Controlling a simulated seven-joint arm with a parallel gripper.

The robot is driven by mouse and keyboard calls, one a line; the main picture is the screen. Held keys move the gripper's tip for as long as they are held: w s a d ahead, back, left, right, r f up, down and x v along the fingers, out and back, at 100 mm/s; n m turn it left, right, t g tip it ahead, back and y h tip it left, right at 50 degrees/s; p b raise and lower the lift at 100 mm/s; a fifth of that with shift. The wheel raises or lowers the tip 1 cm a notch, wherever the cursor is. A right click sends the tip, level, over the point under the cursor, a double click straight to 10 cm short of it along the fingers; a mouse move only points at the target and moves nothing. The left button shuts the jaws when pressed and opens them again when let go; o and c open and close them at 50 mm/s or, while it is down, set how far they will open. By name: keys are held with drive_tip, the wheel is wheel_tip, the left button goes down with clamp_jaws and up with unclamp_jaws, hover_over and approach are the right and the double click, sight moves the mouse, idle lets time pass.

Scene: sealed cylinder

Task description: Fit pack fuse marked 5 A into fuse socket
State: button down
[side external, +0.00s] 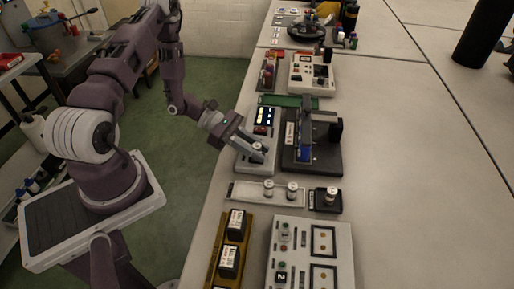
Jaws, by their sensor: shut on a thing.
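My gripper (258,153) is at the front part of a grey unit with a lit display (264,116). It is shut on a small pale cylinder that looks like a fuse (257,147); the fingers hide part of it and no marking is readable. Two similar upright cylinders, a left one (268,188) and a right one (292,190), stand in a pale tray (243,192). Another upright cylinder (331,195) is on a small black block (318,203) right of the tray. I cannot tell which part is the fuse socket, nor whether the held cylinder touches the grey unit.
A black fixture with a blue part (328,159) stands close right of my gripper. A yellow rack (216,262) with dark labelled blocks and a white numbered panel (342,235) lie nearer the camera.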

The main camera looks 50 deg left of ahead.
drive_tip(key=c, duration=1.2)
unclamp_jaws()
drive_tip(key=shift+f, duration=0.1)
drive_tip(key=shift+c, duration=0.2)
drive_tip(key=r+v, duration=0.1)
drive_tip(key=v, duration=1.1)
drive_tip(key=s+d+r+m+g+y, duration=0.2)
drive_tip(key=d+r+m+g, duration=0.1)
drive_tip(key=d+r+m, duration=0.4)
drive_tip(key=s+d+r+m+g+y, duration=0.25)
drive_tip(key=d+r+m+g, duration=0.2)
drive_tip(key=r+m, duration=0.35)
drive_tip(key=s+d+r+m+t+y, duration=0.3)
drive_tip(key=s+r+m+t+y, duration=0.3)
drive_tip(key=s, duration=0.4)
wheel_tip(320, 180, up, 3)
drive_tip(key=m+y, duration=0.1)
drive_tip(key=m, duration=0.1)
drive_tip(key=shift+m, duration=0.4)
